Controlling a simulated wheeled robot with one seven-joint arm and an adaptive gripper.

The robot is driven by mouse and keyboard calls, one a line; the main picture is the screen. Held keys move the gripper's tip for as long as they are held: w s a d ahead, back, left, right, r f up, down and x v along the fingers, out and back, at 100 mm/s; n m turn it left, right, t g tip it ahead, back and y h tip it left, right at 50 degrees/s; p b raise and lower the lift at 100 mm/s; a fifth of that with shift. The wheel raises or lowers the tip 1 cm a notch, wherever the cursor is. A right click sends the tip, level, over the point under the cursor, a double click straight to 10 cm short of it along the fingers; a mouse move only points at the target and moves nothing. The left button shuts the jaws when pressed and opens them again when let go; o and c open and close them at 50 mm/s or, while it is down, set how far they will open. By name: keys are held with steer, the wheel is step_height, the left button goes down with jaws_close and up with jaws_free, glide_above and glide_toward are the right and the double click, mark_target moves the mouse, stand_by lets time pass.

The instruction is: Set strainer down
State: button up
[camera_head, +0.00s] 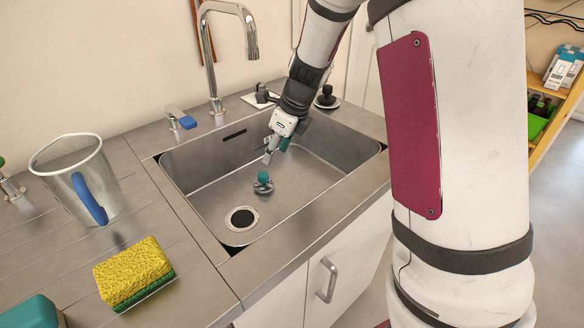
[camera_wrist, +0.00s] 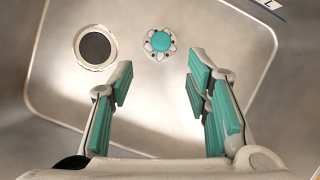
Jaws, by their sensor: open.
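The strainer (camera_head: 263,183), a small metal disc with a teal knob, sits on the floor of the steel sink (camera_head: 310,176), to the right of the drain hole (camera_head: 241,218). In the wrist view the strainer (camera_wrist: 160,42) lies beyond the fingertips, between their lines, with the drain (camera_wrist: 95,47) to its left. My gripper (camera_head: 276,152) is over the sink, above and apart from the strainer. In the wrist view its teal-padded fingers (camera_wrist: 158,75) are spread open with nothing between them.
A faucet (camera_head: 230,45) rises behind the sink. A blue-handled metal jug (camera_head: 80,178) and a yellow and green sponge (camera_head: 133,272) stand on the left counter. A blue-topped item (camera_head: 181,118) and a black knobbed item (camera_head: 327,97) sit along the back edge. The sink walls surround my gripper.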

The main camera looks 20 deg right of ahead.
steer(key=s+a+r+n+g, duration=0.1)
steer(key=s+a+r+n, duration=0.2)
steer(key=s+r+n, duration=0.5)
steer(key=s+a+r+n, duration=0.2)
steer(key=s+r+n, duration=0.3)
steer(key=s, duration=0.6)
steer(key=s+d+f+n+g+h, duration=0.1)
steer(key=s+d+n+h, duration=0.1)
steer(key=s+n, duration=1.2)
steer(key=s, duration=0.4)
steer(key=shift+s+d+n+h, duration=0.15)
steer(key=shift+s+n+h, duration=0.15)
steer(key=shift+s+n, duration=0.1)
step_height(320, 180, up, 13)
steer(key=t+p, duration=0.2)
steer(key=p, duration=0.9)
steer(key=shift+d+r+t+p, duration=0.2)
steer(key=shift+t+p, duration=0.1)
steer(key=shift+p, duration=0.1)
